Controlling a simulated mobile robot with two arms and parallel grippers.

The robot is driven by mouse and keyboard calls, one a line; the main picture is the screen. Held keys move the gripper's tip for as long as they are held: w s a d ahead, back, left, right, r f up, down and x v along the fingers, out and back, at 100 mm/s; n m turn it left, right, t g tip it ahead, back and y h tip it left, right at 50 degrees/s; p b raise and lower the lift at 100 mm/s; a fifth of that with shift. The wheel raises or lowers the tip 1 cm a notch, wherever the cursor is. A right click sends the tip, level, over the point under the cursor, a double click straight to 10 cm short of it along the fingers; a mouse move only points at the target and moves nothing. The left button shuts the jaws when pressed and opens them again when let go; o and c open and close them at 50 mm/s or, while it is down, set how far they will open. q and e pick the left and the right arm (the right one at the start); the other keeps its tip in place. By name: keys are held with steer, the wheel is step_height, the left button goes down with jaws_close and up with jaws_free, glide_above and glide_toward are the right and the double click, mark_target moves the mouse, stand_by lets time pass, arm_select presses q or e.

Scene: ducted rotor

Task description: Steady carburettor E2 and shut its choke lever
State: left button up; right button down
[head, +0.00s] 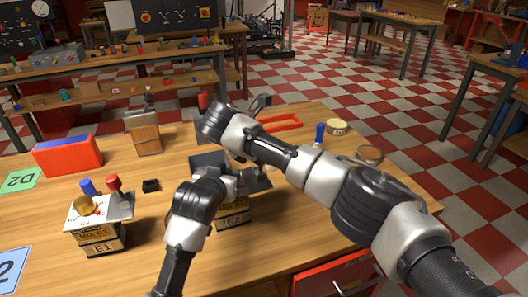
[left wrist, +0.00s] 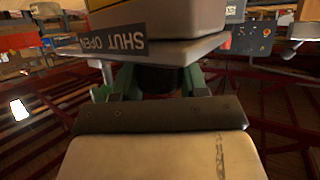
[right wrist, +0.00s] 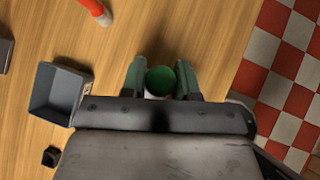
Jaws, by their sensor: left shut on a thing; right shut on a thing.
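Carburettor E2 (head: 233,213) stands on the bench, mostly covered by my arms in the head view; its E2 label faces the front. In the left wrist view its plate marked SHUT and OPEN (left wrist: 118,43) is close in front. My left gripper (left wrist: 160,82) is shut on a dark part of carburettor E2 under that plate. My right gripper (right wrist: 160,85) is shut around a green round knob (right wrist: 160,79), seen from above; it appears to be the choke lever's knob. The lever's position is hidden. Both gripper tips are hidden in the head view.
Carburettor E1 (head: 97,236) stands at the left with red and blue knobs. A red-and-blue box (head: 68,155) stands further back.

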steer(key=c, duration=0.8)
jaws_free()
steer(key=shift+a, duration=0.1)
steer(key=v, duration=1.2)
